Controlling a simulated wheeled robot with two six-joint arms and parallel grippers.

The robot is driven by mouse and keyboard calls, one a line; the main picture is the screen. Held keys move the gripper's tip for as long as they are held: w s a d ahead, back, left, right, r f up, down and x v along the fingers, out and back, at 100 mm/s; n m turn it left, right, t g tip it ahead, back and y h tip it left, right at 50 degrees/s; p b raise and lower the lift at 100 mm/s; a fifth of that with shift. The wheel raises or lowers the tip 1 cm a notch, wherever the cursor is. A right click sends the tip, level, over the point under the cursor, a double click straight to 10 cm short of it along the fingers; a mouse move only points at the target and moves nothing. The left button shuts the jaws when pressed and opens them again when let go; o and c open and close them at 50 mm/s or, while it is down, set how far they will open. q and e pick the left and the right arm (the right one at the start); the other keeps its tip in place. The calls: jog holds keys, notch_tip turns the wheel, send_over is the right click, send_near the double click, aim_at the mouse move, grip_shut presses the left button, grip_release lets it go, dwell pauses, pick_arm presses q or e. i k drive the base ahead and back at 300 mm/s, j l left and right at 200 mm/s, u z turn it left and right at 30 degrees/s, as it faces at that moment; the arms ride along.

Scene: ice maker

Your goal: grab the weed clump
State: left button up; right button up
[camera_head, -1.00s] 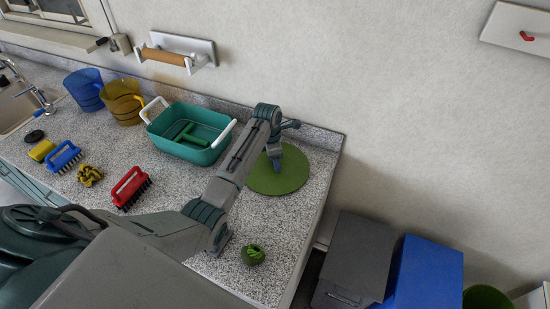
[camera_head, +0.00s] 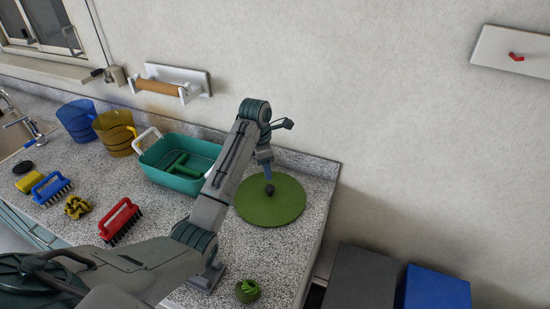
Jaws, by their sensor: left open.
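A small round dark green clump with brighter green leaves on top (camera_head: 248,291), which looks like the weed clump, lies on the speckled counter near its front right part. My left gripper (camera_head: 267,175) is open and points down over the round green disc (camera_head: 272,212), well behind the clump. A small dark knob (camera_head: 270,190) shows on the disc just below the fingertips. I cannot tell whether the fingers touch it.
A teal basin (camera_head: 170,178) with white handles stands left of my forearm. A red brush (camera_head: 120,220), a blue brush (camera_head: 51,188) and a yellow-brown scrubber (camera_head: 77,207) lie further left.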

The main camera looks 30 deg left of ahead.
aim_at(246, 291)
jog(key=k+l, duration=0.25)
jog(key=l, duration=0.2)
jog(key=k+l, duration=0.25)
jog(key=l, duration=0.15)
jog(key=k+l, duration=0.25)
jog(key=l, duration=0.2)
jog(key=k+l, duration=0.25)
jog(key=l, duration=0.15)
